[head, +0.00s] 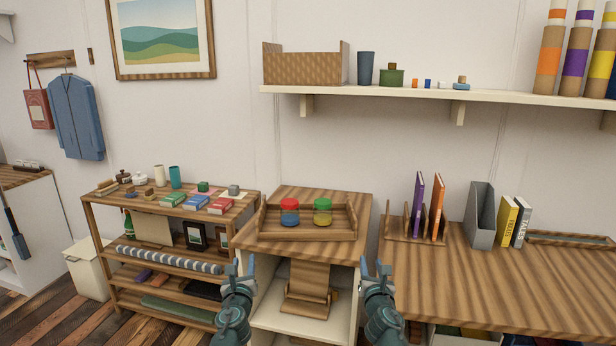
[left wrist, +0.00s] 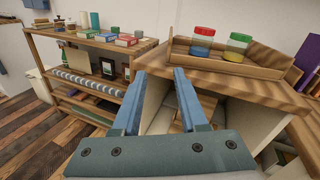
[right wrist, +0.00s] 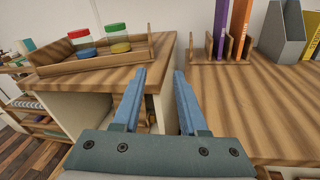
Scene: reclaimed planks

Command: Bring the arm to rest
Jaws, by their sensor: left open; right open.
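My left gripper (head: 244,268) is open and empty, in front of the small wooden cabinet and below its top. It also shows open in the left wrist view (left wrist: 157,78), with nothing between its fingers. My right gripper (head: 377,268) is open and empty, in front of the gap between the cabinet and the long desk. In the right wrist view (right wrist: 160,78) its fingers are apart with nothing between them. Both grippers point forward and look apart from the furniture.
A wooden tray (head: 262,234) with two lidded jars, red (head: 289,212) and green (head: 322,211), stands on the cabinet (head: 350,203). The desk (head: 480,285) at right bears a book rack (head: 397,226) and grey file holder (head: 481,215). A loaded shelf unit (head: 93,225) stands left.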

